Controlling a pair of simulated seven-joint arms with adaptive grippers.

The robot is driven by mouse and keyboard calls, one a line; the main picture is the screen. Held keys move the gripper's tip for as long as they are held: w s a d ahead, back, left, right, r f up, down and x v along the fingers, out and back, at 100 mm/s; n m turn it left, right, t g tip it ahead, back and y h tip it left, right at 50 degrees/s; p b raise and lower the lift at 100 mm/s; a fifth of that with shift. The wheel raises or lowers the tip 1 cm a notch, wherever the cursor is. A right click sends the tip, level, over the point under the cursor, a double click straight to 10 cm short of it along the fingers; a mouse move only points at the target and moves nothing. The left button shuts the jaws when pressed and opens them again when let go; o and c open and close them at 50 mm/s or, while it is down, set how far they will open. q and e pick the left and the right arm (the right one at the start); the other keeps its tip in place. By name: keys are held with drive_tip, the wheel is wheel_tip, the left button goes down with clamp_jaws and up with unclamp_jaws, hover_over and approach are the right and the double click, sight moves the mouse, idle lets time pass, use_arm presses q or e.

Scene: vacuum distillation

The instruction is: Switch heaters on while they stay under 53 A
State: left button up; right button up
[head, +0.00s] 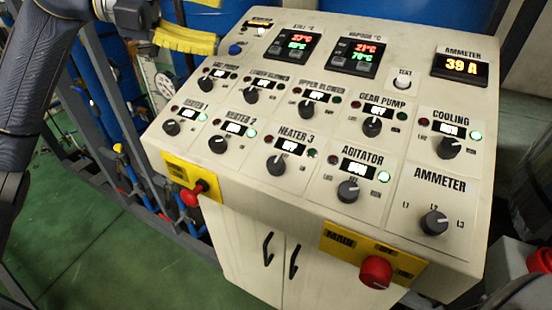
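The ammeter display (461,66) reads 39 A in orange at the panel's top right. In the front-left row are the heater 1 knob (171,127), the heater 2 knob (217,144) and the heater 3 knob (276,165). Green lamps glow at heater 1 (203,117) and heater 2 (251,133). The heater 3 green lamp (312,153) looks dark. The ammeter selector knob (433,223) sits at the lower right; its exact setting is unclear. My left gripper (207,22), with yellow fingers apart, is above the panel's back-left corner, away from the knobs. My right gripper is out of view.
The still display (291,46) and vapour display (356,54) show red and green temperatures. The agitator (348,191) and cooling (449,148) knobs have lit green lamps. A red main knob (375,272) and a red-tipped switch (190,195) protrude from the front edge.

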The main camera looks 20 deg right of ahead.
sight(275, 163)
use_arm(q)
drive_tip(key=s+d+f+m+t+y, duration=0.1)
drive_tip(key=s+f+t+y, duration=0.2)
drive_tip(key=s+y, duration=0.45)
drive_tip(key=s+d+f+m+t+y, duration=0.1)
drive_tip(key=s+d+f+t+y, duration=0.25)
drive_tip(key=s, duration=0.75)
drive_tip(key=shift+y, duration=0.4)
drive_tip(key=x, duration=0.5)
drive_tip(key=a+x, duration=0.1)
drive_tip(key=x, duration=1)
drive_tip(key=shift+w+a+f, duration=0.15)
drive_tip(key=shift+w+a, duration=0.1)
drive_tip(key=shift+a, duration=0.15)
drive_tip(key=shift+c, duration=0.5)
clamp_jaws()
